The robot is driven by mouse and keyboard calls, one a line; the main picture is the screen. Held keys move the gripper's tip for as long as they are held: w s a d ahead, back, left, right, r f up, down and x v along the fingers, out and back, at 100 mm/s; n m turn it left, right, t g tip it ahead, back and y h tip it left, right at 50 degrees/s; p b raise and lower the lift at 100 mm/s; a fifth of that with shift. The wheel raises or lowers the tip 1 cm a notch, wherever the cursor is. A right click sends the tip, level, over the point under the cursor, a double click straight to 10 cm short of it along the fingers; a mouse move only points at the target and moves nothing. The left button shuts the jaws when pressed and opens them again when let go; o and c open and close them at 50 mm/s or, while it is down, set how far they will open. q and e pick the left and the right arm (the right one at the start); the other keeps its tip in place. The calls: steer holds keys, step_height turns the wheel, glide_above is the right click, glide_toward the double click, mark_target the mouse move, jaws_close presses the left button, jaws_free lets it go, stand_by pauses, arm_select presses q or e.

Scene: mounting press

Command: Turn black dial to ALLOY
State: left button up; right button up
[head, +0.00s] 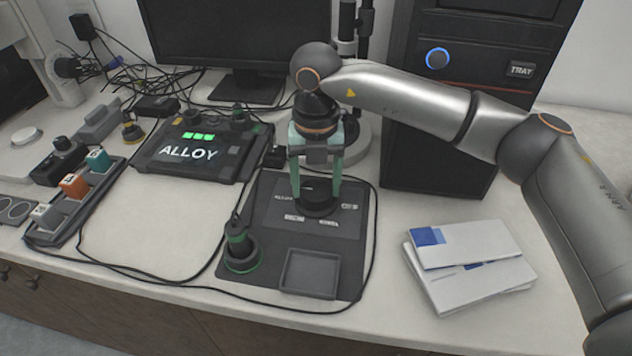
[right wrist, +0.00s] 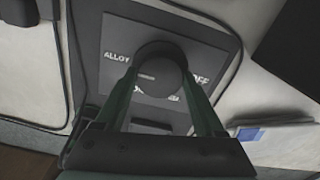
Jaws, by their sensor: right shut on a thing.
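The black dial (head: 318,206) is on the dark panel (head: 268,240) in the middle of the table. My right gripper (head: 317,192) points down over it, its green fingers shut on the dial's two sides. In the right wrist view the dial (right wrist: 160,72) sits between the fingers. A small pale mark shows on the left part of its top, toward the ALLOY label (right wrist: 116,57). The OFF label is to the right, and a lower label is partly hidden. The display box (head: 190,150) reads ALLOY under green lights. My left gripper is not in view.
A green-ringed black knob (head: 240,248) and a shallow square tray (head: 310,272) are on the panel's near part. Black cables run around it. White booklets (head: 470,265) lie to the right. A black tower (head: 440,130) and a monitor (head: 235,45) stand behind.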

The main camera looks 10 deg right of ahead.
mark_target(317, 189)
steer(key=shift+w+r, duration=0.1)
stand_by(0.3)
steer(key=o, duration=1.4)
steer(key=shift+c, duration=0.2)
step_height(317, 189, up, 12)
steer(key=shift+r+p, duration=0.2)
steer(key=shift+p, duration=0.25)
